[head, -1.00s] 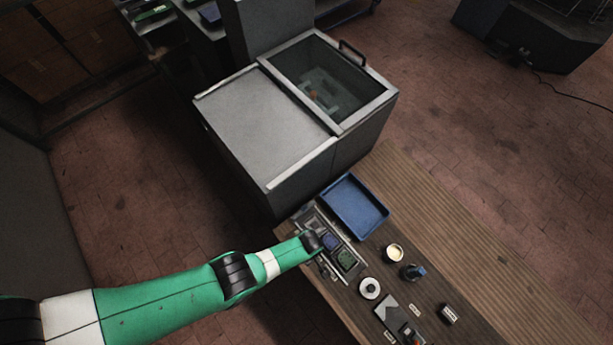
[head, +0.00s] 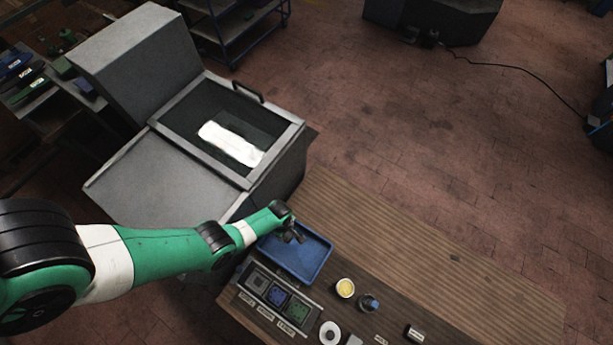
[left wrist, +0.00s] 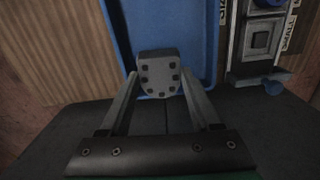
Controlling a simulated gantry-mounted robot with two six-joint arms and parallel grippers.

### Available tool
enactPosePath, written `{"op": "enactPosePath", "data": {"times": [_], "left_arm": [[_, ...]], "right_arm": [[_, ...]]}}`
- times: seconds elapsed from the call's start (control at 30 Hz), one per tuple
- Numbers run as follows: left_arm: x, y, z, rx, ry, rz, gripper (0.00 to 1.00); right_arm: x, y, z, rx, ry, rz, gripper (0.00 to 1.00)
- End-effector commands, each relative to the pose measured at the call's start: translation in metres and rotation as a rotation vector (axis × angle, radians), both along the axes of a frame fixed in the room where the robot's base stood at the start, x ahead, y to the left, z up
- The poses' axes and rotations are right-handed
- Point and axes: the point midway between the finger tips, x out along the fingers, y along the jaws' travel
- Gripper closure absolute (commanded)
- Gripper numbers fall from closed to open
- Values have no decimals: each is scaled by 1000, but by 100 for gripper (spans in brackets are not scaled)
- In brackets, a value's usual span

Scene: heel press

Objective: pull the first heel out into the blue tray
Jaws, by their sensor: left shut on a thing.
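The labelled rack (head: 272,313) stands beside the tray, with a grey square place (head: 257,282), a blue piece (head: 277,295) and a green piece (head: 298,311). My right gripper is not in view.
A grey machine with a glass-topped box (head: 232,125) stands behind the tray; a bright white patch shows in its window. A yellow-topped cup (head: 345,288), a dark blue object (head: 368,303) and a white ring (head: 329,333) stand right of the rack. The bench's right side is mostly clear.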

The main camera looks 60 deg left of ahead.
Motion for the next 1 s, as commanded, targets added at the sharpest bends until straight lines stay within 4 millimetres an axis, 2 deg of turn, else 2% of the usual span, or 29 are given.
{"op": "enactPosePath", "data": {"times": [0.1, 0.37, 0.8, 1.0], "left_arm": [[-12, 10, -3, -2, 1, 48, 92], [-12, 14, -6, -3, -1, 61, 92], [-12, 13, -47, -2, -1, 60, 92], [-12, 13, -52, -2, -1, 60, 92]], "right_arm": [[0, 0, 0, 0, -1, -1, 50], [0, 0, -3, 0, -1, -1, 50], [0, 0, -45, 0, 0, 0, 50], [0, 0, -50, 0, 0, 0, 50]]}}
